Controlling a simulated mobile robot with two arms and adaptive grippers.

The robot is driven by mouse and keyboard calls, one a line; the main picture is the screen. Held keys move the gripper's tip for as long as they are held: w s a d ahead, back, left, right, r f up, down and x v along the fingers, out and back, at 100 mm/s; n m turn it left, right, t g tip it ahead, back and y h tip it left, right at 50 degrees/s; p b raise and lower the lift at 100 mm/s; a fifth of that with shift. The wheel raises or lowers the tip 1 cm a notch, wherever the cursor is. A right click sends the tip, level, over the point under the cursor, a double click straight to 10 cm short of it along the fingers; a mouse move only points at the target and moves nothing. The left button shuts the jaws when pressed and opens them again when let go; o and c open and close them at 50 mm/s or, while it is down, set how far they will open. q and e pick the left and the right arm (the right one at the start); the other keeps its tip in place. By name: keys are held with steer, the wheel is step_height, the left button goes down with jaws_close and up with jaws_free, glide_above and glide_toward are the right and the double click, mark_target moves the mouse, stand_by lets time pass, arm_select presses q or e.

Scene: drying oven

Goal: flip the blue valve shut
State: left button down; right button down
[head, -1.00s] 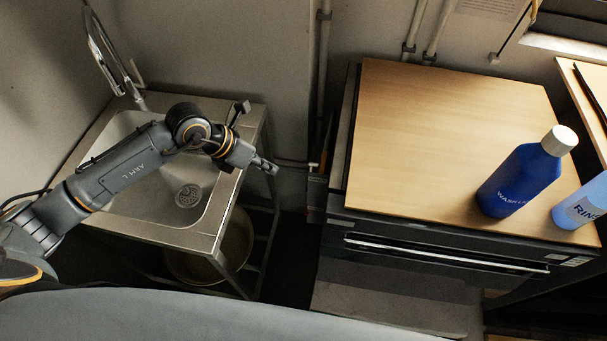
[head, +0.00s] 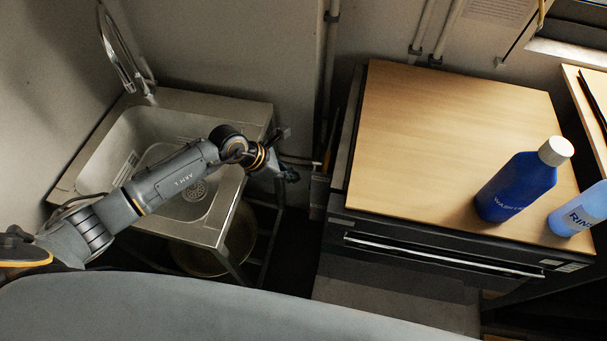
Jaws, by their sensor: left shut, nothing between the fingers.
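I cannot make out a blue valve in the head view. A thin pipe (head: 297,160) runs low along the wall between the sink and the oven, and the gripper partly covers that area. My left gripper (head: 291,175) is shut and empty. It is just past the sink's right edge, over the dark gap beside the oven, pointing right. Whether it touches anything there I cannot tell. My right gripper is not in view.
The steel sink (head: 225,212) stands under my left arm, with a curved faucet (head: 118,55) behind it. The black oven (head: 430,250) has a wooden top (head: 440,140) bearing a dark blue bottle (head: 515,188). A lighter blue bottle (head: 580,210) is at the right edge.

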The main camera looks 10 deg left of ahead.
arm_select(q)
steer(key=shift+w+d+f+p, duration=0.2)
steer(key=shift+w+d+f, duration=0.25)
steer(key=shift+d+f, duration=0.3)
steer(key=shift+w+d+f+p, duration=0.15)
steer(key=shift+w+d+f, duration=0.3)
steer(key=shift+d+f, duration=0.25)
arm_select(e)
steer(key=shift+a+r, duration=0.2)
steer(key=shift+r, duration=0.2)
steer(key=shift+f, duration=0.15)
